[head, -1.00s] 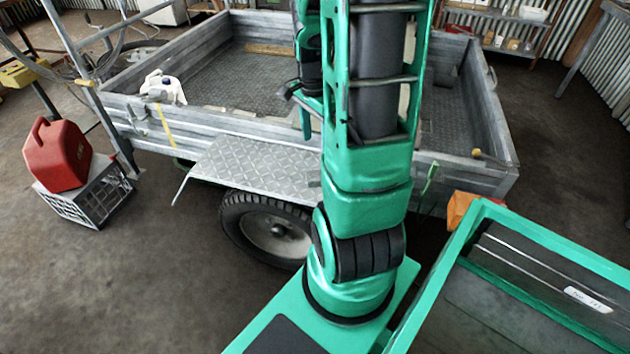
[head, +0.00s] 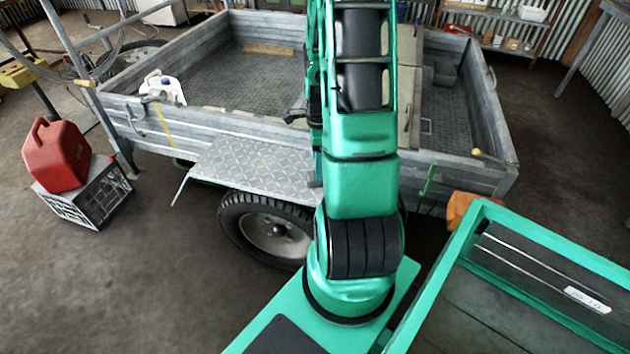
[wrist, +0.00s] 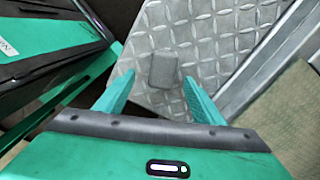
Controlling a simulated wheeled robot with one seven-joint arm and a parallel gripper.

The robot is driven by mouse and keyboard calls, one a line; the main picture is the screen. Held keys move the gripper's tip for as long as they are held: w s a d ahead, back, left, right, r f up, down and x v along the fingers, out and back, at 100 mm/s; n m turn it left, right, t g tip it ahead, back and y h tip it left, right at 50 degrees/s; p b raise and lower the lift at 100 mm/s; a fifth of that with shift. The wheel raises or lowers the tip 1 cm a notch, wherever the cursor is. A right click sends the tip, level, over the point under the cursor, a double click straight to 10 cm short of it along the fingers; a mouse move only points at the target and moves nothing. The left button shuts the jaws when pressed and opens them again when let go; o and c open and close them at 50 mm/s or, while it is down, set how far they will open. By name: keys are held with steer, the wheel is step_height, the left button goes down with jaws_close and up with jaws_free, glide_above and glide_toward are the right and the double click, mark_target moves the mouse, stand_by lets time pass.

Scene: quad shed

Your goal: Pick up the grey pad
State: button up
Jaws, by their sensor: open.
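The grey pad (wrist: 163,71) lies on the silver tread-plate mudguard in the wrist view. It is small, roughly rectangular and dull grey. My gripper (wrist: 158,80) is open and empty, with its green fingertips apart on the left and right of the pad in the picture. I cannot tell how far above the pad the fingers are. In the head view the mudguard (head: 250,168) sits over the trailer wheel. My arm hides its right end, and I cannot make out the pad or my gripper there.
The grey metal trailer wall (head: 450,168) rises beside the mudguard, with the tyre (head: 265,228) below. A red fuel can (head: 57,155) stands on a crate (head: 90,195) at the left. A white jug (head: 162,87) is in the trailer. The floor at front left is clear.

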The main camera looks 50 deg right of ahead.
steer(key=shift+d+f, duration=0.15)
steer(key=shift+f, duration=1.15)
steer(key=shift+d+f, duration=0.15)
steer(key=shift+f, duration=1.15)
steer(key=c, duration=1.2)
steer(key=shift+c, duration=0.2)
steer(key=shift+w+r, duration=0.1)
steer(key=shift+r, duration=0.05)
steer(key=shift+r, duration=0.45)
steer(key=r, duration=0.3)
steer(key=shift+a+r, duration=0.25)
steer(key=shift+a, duration=0.05)
steer(key=s+a+r, duration=0.3)
steer(key=a+r, duration=0.3)
steer(key=a, duration=0.4)
steer(key=shift+s+a+r, duration=0.2)
steer(key=shift+s+a, duration=0.1)
